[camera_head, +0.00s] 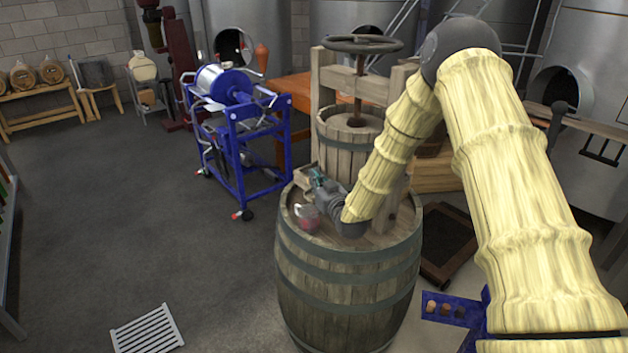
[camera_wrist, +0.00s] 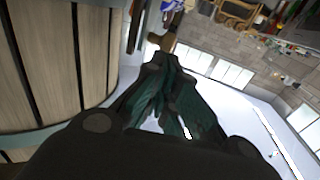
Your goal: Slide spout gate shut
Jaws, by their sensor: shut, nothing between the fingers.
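The wooden press stands behind the barrel, with its slatted basket (camera_head: 340,140) and a small wooden spout (camera_head: 305,173) low on its left side. My gripper (camera_head: 318,178) is at that spout, above the barrel top. In the wrist view its teal fingers (camera_wrist: 164,65) are shut and empty. Just beyond the fingertips is a small tan wooden piece (camera_wrist: 160,40), perhaps the gate's handle; I cannot tell whether they touch. The basket staves (camera_wrist: 60,60) fill the left of the wrist view. The gate plate cannot be made out clearly, so its position is unclear.
A glass jug with red contents (camera_head: 307,218) stands on the barrel (camera_head: 345,285), close below and left of my gripper. A blue wheeled machine (camera_head: 240,140) is to the left. A white floor grate (camera_head: 147,330) lies at the front left. The floor between is clear.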

